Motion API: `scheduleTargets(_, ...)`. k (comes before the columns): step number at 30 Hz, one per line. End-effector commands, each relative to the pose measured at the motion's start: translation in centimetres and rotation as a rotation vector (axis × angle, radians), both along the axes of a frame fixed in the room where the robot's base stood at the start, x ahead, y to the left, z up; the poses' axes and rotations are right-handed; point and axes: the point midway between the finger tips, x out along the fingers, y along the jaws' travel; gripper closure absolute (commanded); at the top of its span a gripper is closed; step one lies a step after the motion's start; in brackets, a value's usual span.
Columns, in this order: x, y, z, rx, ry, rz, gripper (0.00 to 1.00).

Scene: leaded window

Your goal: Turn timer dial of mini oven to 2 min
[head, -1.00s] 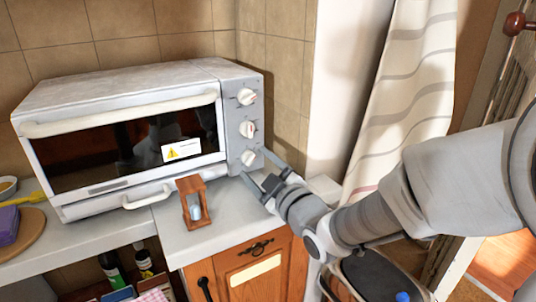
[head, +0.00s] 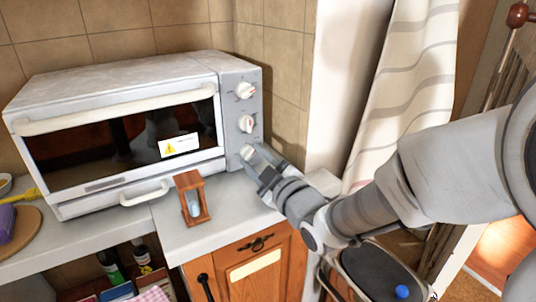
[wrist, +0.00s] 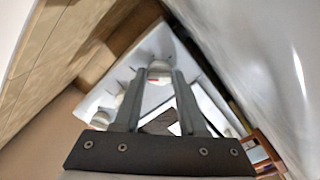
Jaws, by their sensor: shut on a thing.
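The mini oven (head: 120,85) is a white box with a dark glass door, at the left of the head view. Its right-hand panel carries three white dials: a top dial (head: 245,90), a middle dial (head: 246,124) and a lowest dial (head: 246,151). My gripper (head: 257,156) is at the lowest dial, with its fingers shut on it. In the wrist view the lowest dial (wrist: 159,69) sits between the two fingertips of my gripper (wrist: 158,78). The markings around the dials are too small to read, and the fingers partly hide the lowest dial.
A wooden sand timer (head: 191,198) stands on the counter (head: 233,222) before the oven's right end. The oven door handle (head: 120,108) runs along the front. A tiled wall (head: 280,60) and a striped curtain (head: 400,90) are at the right. A cutting board (head: 25,232) is at the left.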

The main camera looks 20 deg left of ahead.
Motion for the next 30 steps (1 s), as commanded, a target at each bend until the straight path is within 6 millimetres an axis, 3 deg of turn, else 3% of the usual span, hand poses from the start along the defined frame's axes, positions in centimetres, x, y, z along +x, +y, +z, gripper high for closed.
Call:
scheduleTargets(24,-0.03,0.03,-0.03,0.078,0.099,0.001,1.0)
scheduleTargets(25,-0.02,0.03,-0.02,0.078,0.099,0.001,0.54)
scheduleTargets(29,-0.03,0.03,-0.01,0.079,0.098,0.0,0.3)
scheduleTargets(30,-0.02,0.03,-0.02,0.079,0.098,0.0,0.3)
